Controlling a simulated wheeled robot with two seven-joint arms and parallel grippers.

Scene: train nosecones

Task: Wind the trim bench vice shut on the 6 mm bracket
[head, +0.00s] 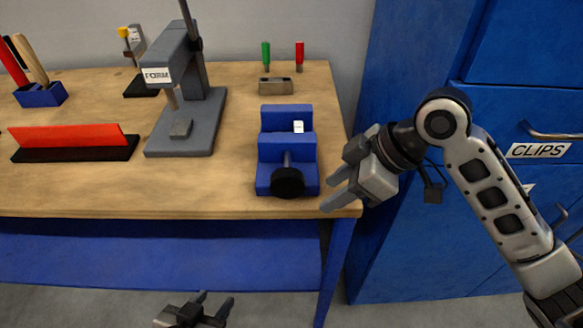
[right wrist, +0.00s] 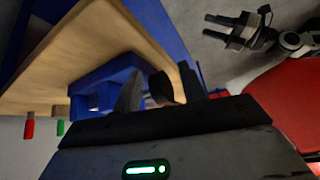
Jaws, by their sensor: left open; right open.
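The blue bench vice (head: 274,152) stands near the bench's front right edge. Its round black handle knob (head: 287,182) faces the front, on a grey screw. A small white patch (head: 298,126) shows on the vice; I cannot tell whether it is a label or the bracket. My right gripper (head: 330,193) is open and empty, just right of the knob and apart from it in the head view. In the right wrist view the knob (right wrist: 160,88) shows between the two fingers. My left gripper (head: 216,299) is open and empty, low in front of the bench.
A grey press marked FORM (head: 190,85) stands left of the vice. A red bar on a black base (head: 75,140) lies further left. A small metal block (head: 275,86) and green and red-handled tools are behind the vice. Blue cabinets (head: 500,140) stand at the right.

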